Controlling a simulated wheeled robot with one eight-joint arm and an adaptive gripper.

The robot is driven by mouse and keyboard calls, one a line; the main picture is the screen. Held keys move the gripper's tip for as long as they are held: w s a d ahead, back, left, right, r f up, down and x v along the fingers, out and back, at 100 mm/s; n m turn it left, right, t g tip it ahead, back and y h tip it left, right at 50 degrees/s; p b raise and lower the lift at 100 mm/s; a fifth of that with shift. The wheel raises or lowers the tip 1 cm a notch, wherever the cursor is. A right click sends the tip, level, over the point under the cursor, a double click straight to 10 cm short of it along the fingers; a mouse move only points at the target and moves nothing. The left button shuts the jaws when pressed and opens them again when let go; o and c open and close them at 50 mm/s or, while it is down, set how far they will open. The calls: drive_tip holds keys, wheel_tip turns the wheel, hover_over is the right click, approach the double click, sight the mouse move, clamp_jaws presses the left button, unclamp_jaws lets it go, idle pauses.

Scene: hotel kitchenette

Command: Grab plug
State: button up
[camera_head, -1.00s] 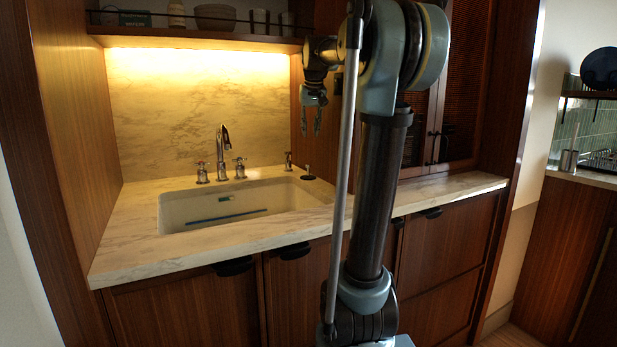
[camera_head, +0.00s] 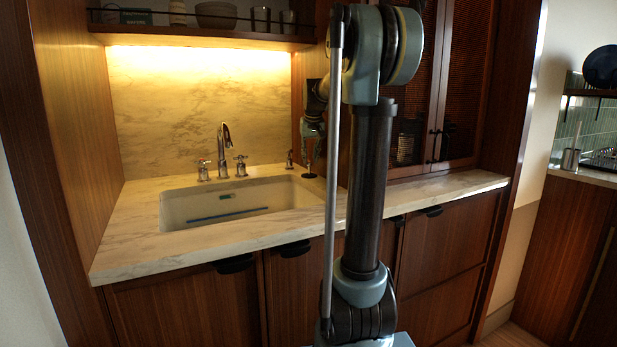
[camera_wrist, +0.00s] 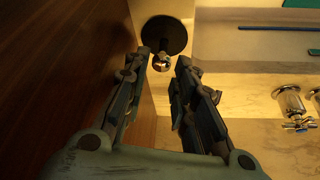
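The plug (camera_wrist: 175,33) is a dark round disc with a shiny metal knob, lying on the marble counter at the sink's back right corner. It also shows in the head view as a small dark disc (camera_head: 309,176). My gripper (camera_wrist: 163,66) is open, with a finger on each side of the knob in the wrist view. The fingertips point at the plug, and the knob shows between them. In the head view my gripper (camera_head: 311,156) hangs just above the plug. I cannot tell whether the fingers touch it.
The sink (camera_head: 175,211) lies left of the plug, with a blue bar (camera_head: 228,215) inside. The faucet (camera_head: 223,150) and its handles stand behind it. A small metal fitting (camera_head: 289,159) stands close to the plug. A wooden cabinet wall (camera_wrist: 60,80) is near my gripper.

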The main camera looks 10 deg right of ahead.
sight(309, 163)
drive_tip(key=x, duration=0.4)
clamp_jaws()
drive_tip(key=shift+a, duration=0.1)
